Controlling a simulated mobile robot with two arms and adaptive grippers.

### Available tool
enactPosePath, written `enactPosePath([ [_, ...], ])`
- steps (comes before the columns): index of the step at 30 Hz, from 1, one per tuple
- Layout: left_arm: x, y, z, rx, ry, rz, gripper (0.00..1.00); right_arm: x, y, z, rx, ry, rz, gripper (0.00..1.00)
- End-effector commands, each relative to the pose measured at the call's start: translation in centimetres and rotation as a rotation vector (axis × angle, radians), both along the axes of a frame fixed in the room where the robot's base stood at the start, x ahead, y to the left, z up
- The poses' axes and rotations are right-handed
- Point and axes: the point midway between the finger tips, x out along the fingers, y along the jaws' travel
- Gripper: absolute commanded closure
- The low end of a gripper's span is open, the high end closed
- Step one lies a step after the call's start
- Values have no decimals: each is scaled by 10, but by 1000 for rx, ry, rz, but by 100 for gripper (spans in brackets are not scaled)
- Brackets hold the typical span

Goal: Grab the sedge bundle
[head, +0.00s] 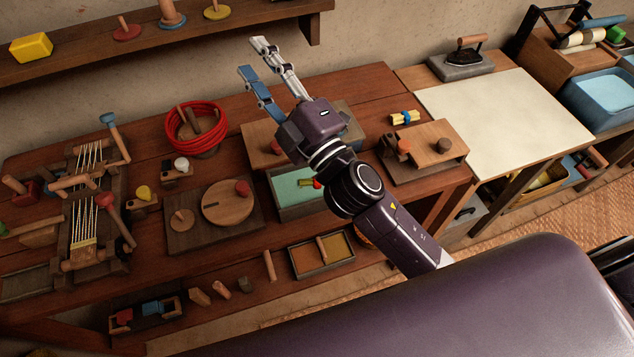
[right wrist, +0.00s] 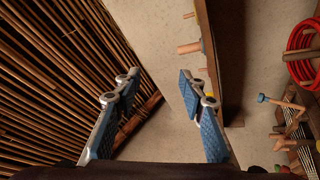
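The sedge bundle (head: 405,117) appears to be the small pale-yellow bundle with a blue band around its middle. It lies on the wooden table near the back right, behind a board with wooden knobs. My right gripper (head: 252,60) is raised above the back of the table, left of the bundle and well apart from it. Its fingers point up and left toward the wall. In the right wrist view my right gripper (right wrist: 158,82) is open, with nothing between its fingers. The bundle is not seen there. My left gripper is not in view.
A wooden shelf (head: 150,40) runs along the wall near the gripper. A red coil (head: 197,125) around a pot stands on the table. A board with knobs (head: 425,152) is just in front of the bundle. A pale bare panel (head: 490,110) lies to its right.

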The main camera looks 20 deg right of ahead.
Motion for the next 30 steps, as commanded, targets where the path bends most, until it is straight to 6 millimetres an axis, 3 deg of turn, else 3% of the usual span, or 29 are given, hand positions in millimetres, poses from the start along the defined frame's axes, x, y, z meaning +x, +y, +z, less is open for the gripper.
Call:
enactPosePath([
  [1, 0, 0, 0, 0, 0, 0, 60, -7, 30, 21, -103, -126, 76, 62],
  [3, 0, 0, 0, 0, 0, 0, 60, -25, 72, 38, -253, -292, 184, 62],
  [6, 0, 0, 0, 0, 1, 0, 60, -57, 127, 39, -484, -510, 346, 62],
  [8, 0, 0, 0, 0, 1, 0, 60, -76, 154, 25, -632, -629, 448, 62],
  [10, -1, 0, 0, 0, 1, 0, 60, -96, 177, -2, -810, -752, 570, 62],
  [14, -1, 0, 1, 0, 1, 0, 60, -118, 189, -74, -1163, -928, 808, 62],
  [17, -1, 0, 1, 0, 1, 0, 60, -117, 166, -136, -1450, -1002, 1003, 62],
  [20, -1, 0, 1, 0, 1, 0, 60, -102, 116, -190, -1739, -1008, 1206, 62],
  [21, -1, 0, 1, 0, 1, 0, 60, -93, 91, -206, -1849, -990, 1286, 62],
  [24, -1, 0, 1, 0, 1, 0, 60, -72, 25, -229, -2086, -899, 1467, 62],
  [27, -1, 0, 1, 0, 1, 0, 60, -56, -30, -234, -2249, -782, 1606, 62],
  [30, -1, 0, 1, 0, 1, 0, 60, -48, -66, -231, -2341, -688, 1692, 62],
])
